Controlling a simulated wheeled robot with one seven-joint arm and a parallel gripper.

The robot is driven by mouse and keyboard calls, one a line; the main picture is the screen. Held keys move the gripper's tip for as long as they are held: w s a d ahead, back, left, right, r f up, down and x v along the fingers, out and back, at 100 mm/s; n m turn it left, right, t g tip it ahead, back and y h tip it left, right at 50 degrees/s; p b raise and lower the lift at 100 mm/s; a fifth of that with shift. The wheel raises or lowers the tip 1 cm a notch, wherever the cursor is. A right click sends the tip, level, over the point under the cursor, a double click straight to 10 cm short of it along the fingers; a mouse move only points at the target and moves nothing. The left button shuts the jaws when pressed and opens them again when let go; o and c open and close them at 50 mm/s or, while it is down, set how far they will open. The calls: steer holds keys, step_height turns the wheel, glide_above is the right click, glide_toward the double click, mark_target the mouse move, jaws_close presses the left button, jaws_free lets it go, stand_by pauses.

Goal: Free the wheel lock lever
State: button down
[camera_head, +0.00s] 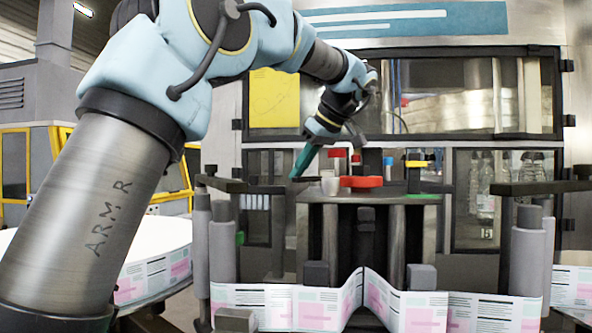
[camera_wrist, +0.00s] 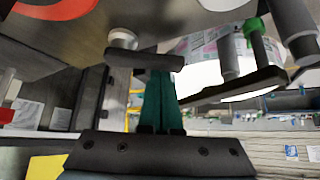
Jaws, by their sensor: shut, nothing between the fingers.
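My gripper (camera_head: 296,174) is shut and empty, its teal fingers pointing down at the left end of the machine's middle deck. In the wrist view the shut fingers (camera_wrist: 160,90) reach up to a short dark bar (camera_wrist: 143,59), whose edge covers the tips. I cannot tell whether they touch it. This bar has a pale round knob (camera_wrist: 123,39) at its left end and may be the wheel lock lever; no label confirms it. A red handwheel (camera_head: 361,182) lies on the deck to the right of my gripper, and part of a red round shape (camera_wrist: 55,8) shows in the wrist view.
A dark arm (camera_head: 235,186) on a grey roller post stands left of my gripper; a similar arm (camera_head: 540,187) stands at right. A label web (camera_head: 270,305) runs across the front. Glazed machine doors (camera_head: 450,95) stand behind. A green-collared post (camera_wrist: 255,40) shows in the wrist view.

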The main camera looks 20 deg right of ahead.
steer(key=shift+s+d, duration=0.1)
steer(key=shift+s, duration=0.25)
steer(key=shift+s+b, duration=0.15)
steer(key=shift+b, duration=0.15)
steer(key=shift+s+d, duration=0.1)
steer(key=shift+d, duration=0.05)
steer(key=w+a, duration=0.3)
steer(key=w, duration=0.1)
steer(key=d+v, duration=0.1)
steer(key=v, duration=0.9)
steer(key=shift+d, duration=0.3)
